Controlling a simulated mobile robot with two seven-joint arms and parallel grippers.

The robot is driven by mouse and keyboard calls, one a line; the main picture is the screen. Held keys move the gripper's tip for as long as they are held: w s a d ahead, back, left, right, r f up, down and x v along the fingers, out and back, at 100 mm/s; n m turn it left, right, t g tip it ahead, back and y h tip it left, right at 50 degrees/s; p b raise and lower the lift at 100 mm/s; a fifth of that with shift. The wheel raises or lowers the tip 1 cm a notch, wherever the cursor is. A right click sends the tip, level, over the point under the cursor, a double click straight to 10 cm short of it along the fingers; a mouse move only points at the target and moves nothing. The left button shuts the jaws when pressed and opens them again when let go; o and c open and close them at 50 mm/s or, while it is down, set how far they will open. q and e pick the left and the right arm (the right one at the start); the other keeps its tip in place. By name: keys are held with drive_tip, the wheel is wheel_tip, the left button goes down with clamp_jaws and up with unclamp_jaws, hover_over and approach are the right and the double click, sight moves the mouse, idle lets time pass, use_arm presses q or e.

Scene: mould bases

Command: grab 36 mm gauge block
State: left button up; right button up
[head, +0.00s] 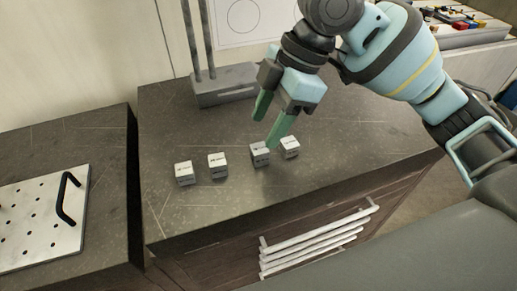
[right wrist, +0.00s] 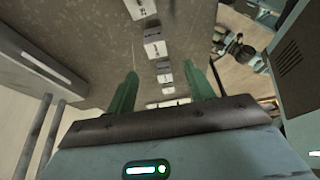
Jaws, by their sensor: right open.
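Several small pale gauge blocks stand in a loose row on the dark bench top: a leftmost block (head: 184,173), a second block (head: 217,165), a third block (head: 260,155) and a rightmost block (head: 290,148). Their markings are too small to read, so I cannot tell which is 36 mm. My right gripper (head: 269,125) is open, its green fingers pointing down near the third and rightmost blocks, one fingertip close to the third. In the right wrist view the row, including a nearer block (right wrist: 155,46), runs between the fingers (right wrist: 160,70). My left gripper is out of view.
A grey stand (head: 225,86) with two upright posts is at the back of the bench (head: 190,217). A perforated plate (head: 25,222) with a black handle lies on a separate surface at left. Pale bar handles (head: 315,243) front the bench. The bench's front left is clear.

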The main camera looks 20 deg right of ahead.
sight(257, 149)
drive_tip(key=shift+a+f, duration=0.2)
drive_tip(key=shift+f, duration=0.45)
drive_tip(key=shift+w+a+f, duration=0.2)
drive_tip(key=shift+f, duration=0.2)
drive_tip(key=shift+d+b+x, duration=0.15)
drive_tip(key=shift+x, duration=1.15)
drive_tip(key=shift+d+b+x, duration=0.15)
drive_tip(key=shift+d+x, duration=0.05)
drive_tip(key=shift+x, duration=1.05)
drive_tip(key=shift+s, duration=0.1)
clamp_jaws()
